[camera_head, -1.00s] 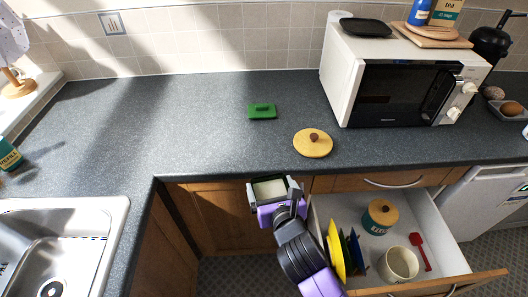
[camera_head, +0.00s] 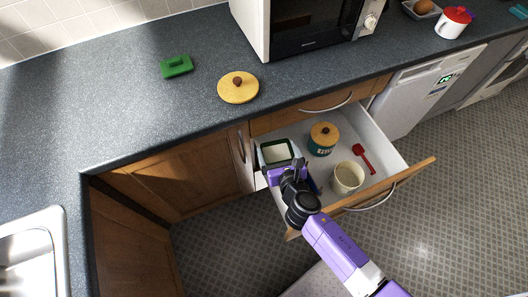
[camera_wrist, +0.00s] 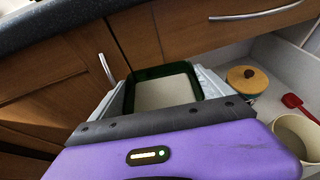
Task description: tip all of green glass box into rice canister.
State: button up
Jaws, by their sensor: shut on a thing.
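The green glass box (camera_wrist: 160,71) is held upright between the fingers of my gripper (camera_wrist: 168,92). It is open and has pale, whitish contents that look level. In the head view my gripper (camera_head: 278,157) holds the box (camera_head: 276,142) over the left part of the open drawer. An open cream canister (camera_head: 347,178) stands in the drawer to the right of my gripper, apart from the box. It also shows at the right of the wrist view (camera_wrist: 296,138). I cannot read a label on it.
A teal canister with a wooden lid (camera_head: 321,143) and a red scoop (camera_head: 364,158) are in the drawer (camera_head: 400,158). A yellow lid with a brown knob (camera_head: 238,90) and a green lid (camera_head: 176,66) lie on the counter. A microwave (camera_head: 300,25) stands behind.

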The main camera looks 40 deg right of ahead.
jog(key=s+d+f+m+g+h, duration=0.1)
jog(key=s+d+m+g+h, duration=0.25)
jog(key=d, duration=0.25)
jog(key=s+d+f+m+g+h+p, duration=0.1)
jog(key=s+d+m+g+h, duration=0.15)
jog(key=d+m+g, duration=0.35)
jog(key=s+d+f+m+g+h, duration=0.1)
jog(key=s+d+m+g+h, duration=0.2)
jog(key=d, duration=0.4)
jog(key=s+d+f+m+g+y+b, duration=0.1)
jog(key=s+f+m+g+b, duration=0.2)
jog(key=s+f+b, duration=0.3)
notch_tip(320, 180, down, 4)
jog(key=b, duration=0.4)
jog(key=shift+s+d+m, duration=0.25)
jog(key=shift+s+m, duration=0.1)
jog(key=shift+s, duration=0.05)
jog(key=shift+y+p, duration=0.5)
jog(key=shift+p, duration=0.1)
